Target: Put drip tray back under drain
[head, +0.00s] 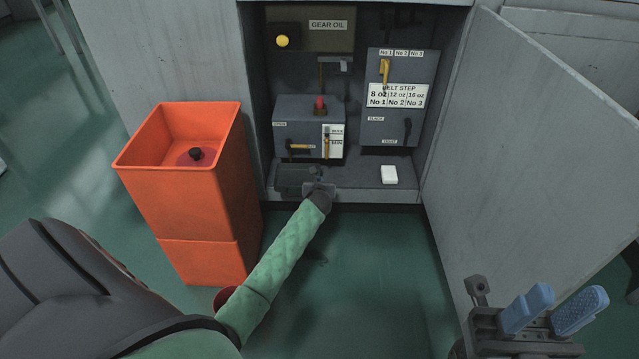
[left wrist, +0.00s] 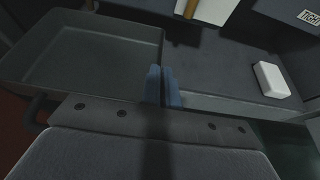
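The drip tray (head: 292,178) is a shallow dark grey tray at the left of the cabinet floor, below the left machine box (head: 300,112). In the left wrist view the tray (left wrist: 85,50) fills the upper left and looks empty. My left gripper (head: 319,187) is at the tray's right side. In the left wrist view its blue fingers (left wrist: 164,86) are close together, in line with the tray's right wall, and look shut on it. The drain is not clearly seen. My right gripper (head: 555,311) is open and empty at the lower right, outside the cabinet.
A white block (head: 389,174) lies on the cabinet floor, right of the tray. A lever box (head: 400,95) hangs above it. An orange bin (head: 190,200) stands left of my left arm, with a red, black-knobbed thing inside. The open cabinet door (head: 530,130) bounds the right.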

